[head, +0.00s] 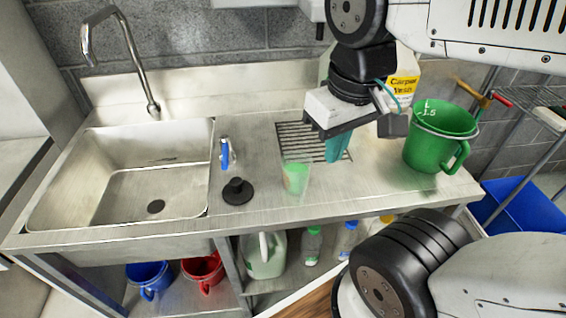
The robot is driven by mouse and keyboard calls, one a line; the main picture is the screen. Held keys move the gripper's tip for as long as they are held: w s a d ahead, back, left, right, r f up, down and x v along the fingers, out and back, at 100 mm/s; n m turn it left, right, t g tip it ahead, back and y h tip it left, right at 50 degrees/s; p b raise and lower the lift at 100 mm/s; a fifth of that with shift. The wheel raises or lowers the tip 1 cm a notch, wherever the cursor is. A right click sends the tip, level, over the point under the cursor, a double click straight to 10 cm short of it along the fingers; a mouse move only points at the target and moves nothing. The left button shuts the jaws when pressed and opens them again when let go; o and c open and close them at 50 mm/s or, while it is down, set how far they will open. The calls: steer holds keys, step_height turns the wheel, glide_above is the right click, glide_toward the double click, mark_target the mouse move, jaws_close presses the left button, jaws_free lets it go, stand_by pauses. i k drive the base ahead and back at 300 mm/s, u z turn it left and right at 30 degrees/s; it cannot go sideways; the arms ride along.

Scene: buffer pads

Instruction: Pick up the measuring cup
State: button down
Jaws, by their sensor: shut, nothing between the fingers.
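A green measuring cup (437,140) with white litre marks and a side handle stands upright near the right end of the steel counter. A smaller translucent cup (295,179), green inside, stands near the counter's front edge. My gripper (347,127) is over the counter, left of the green measuring cup and apart from it. It is shut and empty. Its fingertips are hard to make out at this size. A teal item (338,148) shows just below my gripper, partly hidden by it.
A sink (155,207) with a faucet fills the left. A black plunger-like item (237,191) and a blue-handled item (226,154) stand beside it. A Carpet Wash bottle (402,84) stands behind my gripper. A drain grate (291,136) lies mid-counter. Buckets and bottles sit below.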

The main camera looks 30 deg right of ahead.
mark_target(296, 166)
steer(key=k, duration=1.15)
steer(key=u, duration=0.35)
steer(key=i, duration=0.45)
steer(key=u, duration=0.05)
